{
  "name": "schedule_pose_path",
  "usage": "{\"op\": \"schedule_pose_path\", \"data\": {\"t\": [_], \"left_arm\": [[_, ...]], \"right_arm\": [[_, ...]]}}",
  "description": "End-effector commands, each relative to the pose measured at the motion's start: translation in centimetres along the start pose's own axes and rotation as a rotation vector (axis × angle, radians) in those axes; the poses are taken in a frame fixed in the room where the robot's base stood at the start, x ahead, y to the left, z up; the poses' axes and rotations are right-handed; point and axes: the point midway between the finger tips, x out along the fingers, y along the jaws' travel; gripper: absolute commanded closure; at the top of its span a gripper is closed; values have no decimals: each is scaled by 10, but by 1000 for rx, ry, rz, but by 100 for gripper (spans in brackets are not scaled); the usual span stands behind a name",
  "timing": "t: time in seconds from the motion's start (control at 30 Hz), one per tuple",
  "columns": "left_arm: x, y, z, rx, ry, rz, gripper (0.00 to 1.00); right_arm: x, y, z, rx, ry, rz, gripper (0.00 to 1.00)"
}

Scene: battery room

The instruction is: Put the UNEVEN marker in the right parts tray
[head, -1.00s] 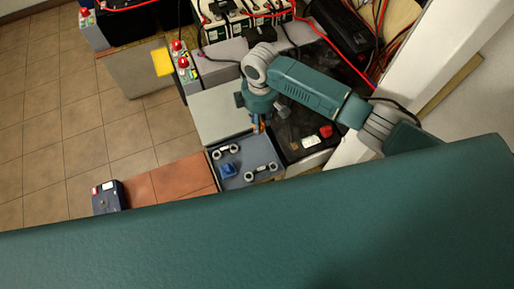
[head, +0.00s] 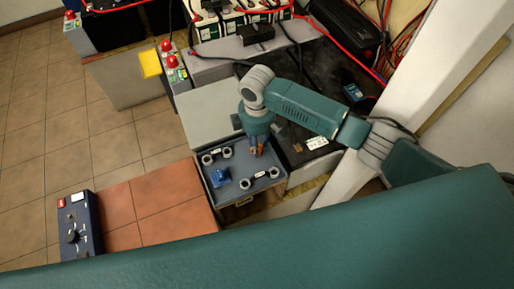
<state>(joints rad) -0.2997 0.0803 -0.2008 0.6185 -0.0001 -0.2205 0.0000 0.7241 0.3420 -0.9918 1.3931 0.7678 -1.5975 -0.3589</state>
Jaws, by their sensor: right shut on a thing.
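My right gripper (head: 257,150) points down over the far right part of a blue-grey parts tray (head: 238,186). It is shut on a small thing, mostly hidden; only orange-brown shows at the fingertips. I cannot read any UNEVEN lettering or tell whether the held thing is the marker. In the tray lie a blue block (head: 220,178) and two grey pieces with ringed ends, one at the back left (head: 216,156) and one at the front right (head: 260,184). My left gripper is not in view.
A black battery top with a white label (head: 317,143) lies right of the tray. A pale grey panel (head: 206,112) is behind it. Batteries and red and black cables fill the back. A dark blue box (head: 80,225) with a knob stands at left. Tiled floor (head: 40,130) is open.

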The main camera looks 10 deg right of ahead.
Motion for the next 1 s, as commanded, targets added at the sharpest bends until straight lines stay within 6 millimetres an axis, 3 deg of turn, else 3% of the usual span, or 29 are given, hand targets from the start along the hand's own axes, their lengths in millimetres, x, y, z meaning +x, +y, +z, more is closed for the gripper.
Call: {"op": "schedule_pose_path", "data": {"t": [0.4,0.43,0.5,0.83,1.0], "left_arm": [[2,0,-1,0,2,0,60],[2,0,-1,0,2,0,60],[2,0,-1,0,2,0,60],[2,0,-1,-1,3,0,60],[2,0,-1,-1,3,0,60]], "right_arm": [[5,0,0,1,1,0,88],[5,0,0,1,1,1,64],[5,0,0,1,1,1,52],[2,1,0,0,1,2,52],[-19,2,-1,0,4,4,52]]}}
